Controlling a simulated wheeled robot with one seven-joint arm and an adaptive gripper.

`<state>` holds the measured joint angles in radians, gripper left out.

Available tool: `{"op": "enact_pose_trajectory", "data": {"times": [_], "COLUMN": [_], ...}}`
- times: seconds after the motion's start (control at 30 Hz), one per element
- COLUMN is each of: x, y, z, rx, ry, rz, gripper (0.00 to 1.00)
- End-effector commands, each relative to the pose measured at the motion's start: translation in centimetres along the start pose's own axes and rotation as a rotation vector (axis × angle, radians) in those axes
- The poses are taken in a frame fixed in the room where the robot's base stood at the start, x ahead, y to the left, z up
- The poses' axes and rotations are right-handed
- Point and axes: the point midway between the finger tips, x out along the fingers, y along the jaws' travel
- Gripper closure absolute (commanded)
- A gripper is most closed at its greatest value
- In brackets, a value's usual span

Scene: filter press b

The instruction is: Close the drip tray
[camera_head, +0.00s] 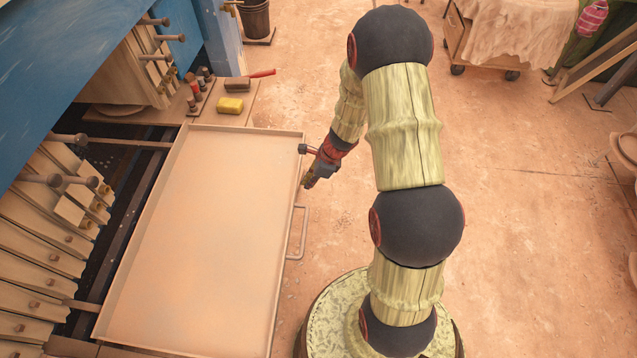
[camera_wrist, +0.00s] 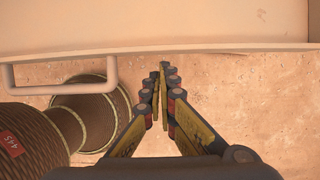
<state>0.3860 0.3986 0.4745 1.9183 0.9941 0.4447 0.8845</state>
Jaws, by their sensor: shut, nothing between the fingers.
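The drip tray (camera_head: 205,230) is a wide, shallow, empty tan tray with low rims. In the head view it sticks out to the right from the press frame. A U-shaped handle (camera_head: 297,232) stands out from its right side. My gripper (camera_head: 308,184) is shut and empty beside the tray's right rim, beyond the handle. In the wrist view the tray rim (camera_wrist: 200,46) crosses the top, and my fingertips (camera_wrist: 163,68) point at it from just below. The handle (camera_wrist: 62,88) is to the left of my fingers there. I cannot tell whether the fingertips touch the rim.
The blue press (camera_head: 60,60) with slatted plates (camera_head: 45,235) is on the left. A low board with a yellow sponge (camera_head: 230,105) and a brush (camera_head: 245,82) lies behind the tray. A cart (camera_head: 500,40) stands at the back right. The floor (camera_head: 540,210) right of my arm is mostly clear.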

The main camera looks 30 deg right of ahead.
Motion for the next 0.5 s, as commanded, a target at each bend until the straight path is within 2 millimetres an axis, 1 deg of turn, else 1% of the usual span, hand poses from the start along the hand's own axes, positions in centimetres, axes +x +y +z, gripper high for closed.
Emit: {"op": "enact_pose_trajectory", "data": {"times": [0.17,0.5], "x": [0.29,0.28], "y": [0.03,0.03], "z": [0.65,0.74], "rx": [0.0,0.0], "ry": [0.0,0.0], "rz": [0.0,0.0], "gripper": [1.0,1.0]}}
